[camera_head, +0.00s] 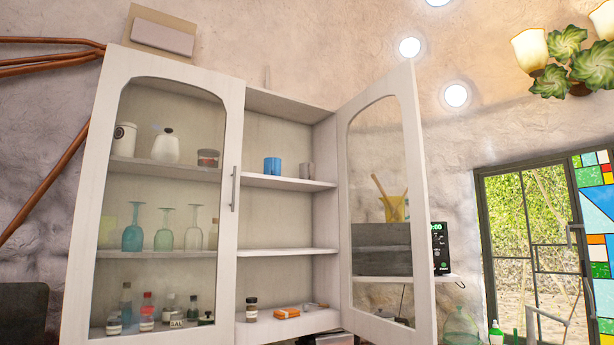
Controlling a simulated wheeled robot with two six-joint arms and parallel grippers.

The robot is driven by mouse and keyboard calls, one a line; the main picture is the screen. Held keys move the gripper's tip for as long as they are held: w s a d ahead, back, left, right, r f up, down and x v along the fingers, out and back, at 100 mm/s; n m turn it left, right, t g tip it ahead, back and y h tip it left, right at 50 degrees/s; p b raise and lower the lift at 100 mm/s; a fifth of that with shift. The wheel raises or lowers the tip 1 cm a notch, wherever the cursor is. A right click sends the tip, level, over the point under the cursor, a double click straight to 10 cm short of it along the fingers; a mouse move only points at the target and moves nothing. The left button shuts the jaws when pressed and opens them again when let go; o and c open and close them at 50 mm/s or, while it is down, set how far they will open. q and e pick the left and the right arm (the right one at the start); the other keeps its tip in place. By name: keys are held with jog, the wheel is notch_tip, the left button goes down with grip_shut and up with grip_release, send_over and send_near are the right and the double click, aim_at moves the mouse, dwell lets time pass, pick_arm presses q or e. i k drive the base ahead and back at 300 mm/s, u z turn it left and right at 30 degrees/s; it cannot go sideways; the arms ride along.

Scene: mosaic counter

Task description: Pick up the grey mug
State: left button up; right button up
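A small grey cup-like object (307,171), which looks like the grey mug, stands on the upper shelf of a white wall cabinet. It is at the right end of that shelf, beside the cabinet's inner right wall. No handle can be made out at this size. A blue mug (272,166) stands to its left, a little apart from it. Neither of my grippers shows in the head view.
The cabinet's right glass door (346,235) stands open; its left door (233,240) covers shelves of glasses and jars. A small jar (251,309) and an orange packet (287,313) sit on the bottom shelf. The middle shelf (275,252) is clear.

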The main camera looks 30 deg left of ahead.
aim_at(307, 171)
jog(key=z, duration=0.05)
jog(key=i, duration=1.9)
jog(key=u, duration=0.35)
